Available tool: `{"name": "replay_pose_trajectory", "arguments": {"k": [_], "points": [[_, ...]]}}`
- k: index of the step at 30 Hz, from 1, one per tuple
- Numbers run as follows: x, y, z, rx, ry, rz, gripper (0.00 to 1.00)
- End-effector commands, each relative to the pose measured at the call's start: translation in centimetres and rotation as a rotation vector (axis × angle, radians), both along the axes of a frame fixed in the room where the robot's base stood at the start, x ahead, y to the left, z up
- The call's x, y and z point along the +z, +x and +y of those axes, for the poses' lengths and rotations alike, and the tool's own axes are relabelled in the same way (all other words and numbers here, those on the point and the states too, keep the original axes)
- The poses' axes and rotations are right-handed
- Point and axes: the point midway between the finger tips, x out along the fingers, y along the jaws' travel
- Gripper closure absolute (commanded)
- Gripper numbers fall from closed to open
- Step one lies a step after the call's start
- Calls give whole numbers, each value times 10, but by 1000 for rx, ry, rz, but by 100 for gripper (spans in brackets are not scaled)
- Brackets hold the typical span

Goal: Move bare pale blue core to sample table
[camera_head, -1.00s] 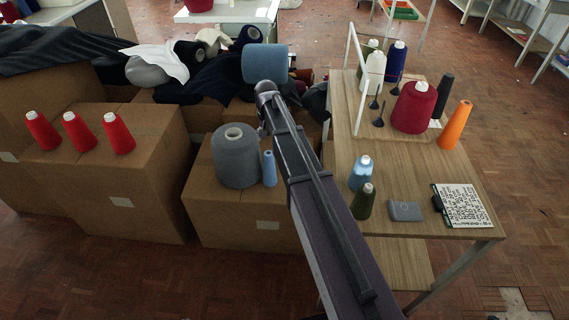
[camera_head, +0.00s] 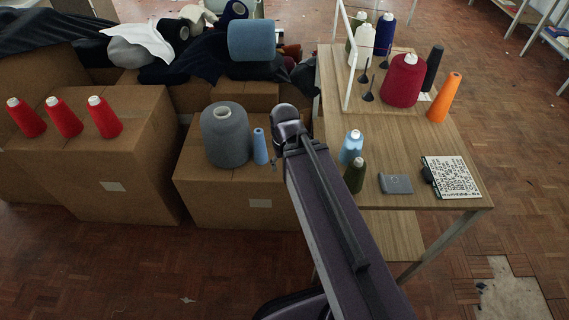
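The bare pale blue core (camera_head: 260,147) stands upright on a cardboard box (camera_head: 235,195), just right of a large grey yarn spool (camera_head: 226,135). The wooden table (camera_head: 400,135) on the right, which looks like the sample table, holds cones and small items. My arm reaches up from the bottom, and its wrist end is just right of the core. My gripper (camera_head: 274,163) shows only as a small dark bit beside the core. The rest is hidden behind my wrist, so I cannot tell its opening or whether it touches the core.
On the table stand a light blue cone (camera_head: 351,147), a dark green cone (camera_head: 355,175), a large crimson cone (camera_head: 403,80), an orange cone (camera_head: 445,97), a grey box (camera_head: 396,184) and a patterned card (camera_head: 451,177). A white frame (camera_head: 346,60) rises at its left edge. Three red cones (camera_head: 65,117) stand left.

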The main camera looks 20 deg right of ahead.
Motion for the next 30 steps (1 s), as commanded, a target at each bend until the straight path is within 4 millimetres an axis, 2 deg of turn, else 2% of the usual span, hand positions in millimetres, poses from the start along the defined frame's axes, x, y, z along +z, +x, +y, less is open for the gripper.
{"name": "replay_pose_trajectory", "arguments": {"k": [8, 14, 20, 30], "points": [[2, 1, 0, -1, 0, 0, 24], [16, 1, 0, -1, 0, 0, 24], [46, 1, 0, -1, 0, 0, 24], [112, 1, 0, -1, 0, 0, 24]]}}
